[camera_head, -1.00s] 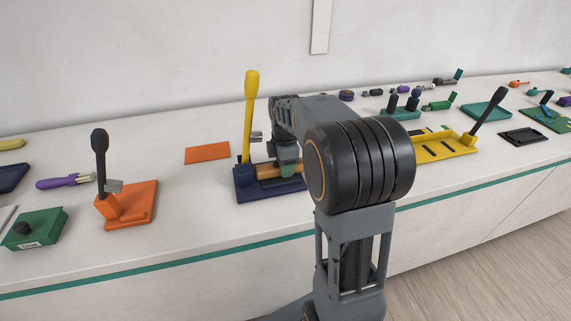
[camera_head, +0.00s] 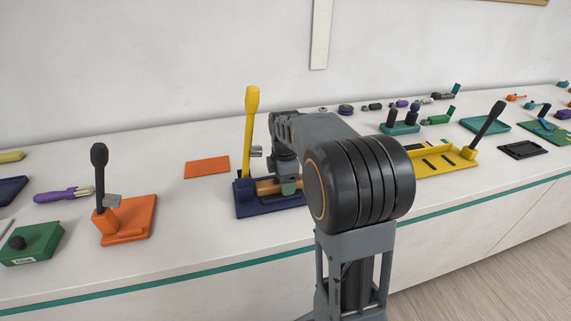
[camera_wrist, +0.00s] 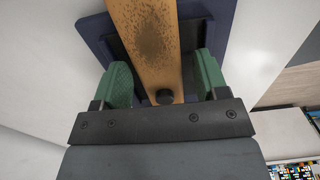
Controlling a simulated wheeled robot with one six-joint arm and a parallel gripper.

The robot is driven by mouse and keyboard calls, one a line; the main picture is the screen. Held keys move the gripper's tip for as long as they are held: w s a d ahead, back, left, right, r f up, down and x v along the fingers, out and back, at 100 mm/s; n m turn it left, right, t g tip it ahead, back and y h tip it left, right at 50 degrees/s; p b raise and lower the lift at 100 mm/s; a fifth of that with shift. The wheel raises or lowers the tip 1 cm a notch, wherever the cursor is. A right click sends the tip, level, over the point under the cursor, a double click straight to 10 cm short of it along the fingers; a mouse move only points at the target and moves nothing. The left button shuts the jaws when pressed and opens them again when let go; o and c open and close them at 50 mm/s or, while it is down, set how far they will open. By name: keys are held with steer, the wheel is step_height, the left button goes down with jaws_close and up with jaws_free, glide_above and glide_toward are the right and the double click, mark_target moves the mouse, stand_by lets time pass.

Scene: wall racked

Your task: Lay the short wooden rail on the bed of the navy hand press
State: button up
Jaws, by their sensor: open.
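The navy hand press (camera_head: 247,208) stands on the white counter, with a tall yellow lever at its left rear. The short wooden rail (camera_head: 267,187) lies over its bed, partly hidden by my arm in the head view. In the wrist view the rail (camera_wrist: 150,45) runs lengthwise over the dark bed of the press (camera_wrist: 97,32), with a dark round knob at its near end. My gripper (camera_wrist: 162,80) is open, with a green finger on each side of the rail and a visible gap on both sides. In the head view one green fingertip shows by the press.
An orange press (camera_head: 128,220) with a black lever stands to the left. A flat orange plate (camera_head: 207,167) lies behind the navy press. A yellow press (camera_head: 445,162) stands to the right, beyond my arm. The counter's front edge is close to the navy press.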

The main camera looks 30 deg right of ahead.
step_height(320, 180, up, 13)
steer(key=p, duration=0.1)
steer(key=shift+r, duration=0.15)
steer(key=shift+s, duration=0.1)
stand_by(0.5)
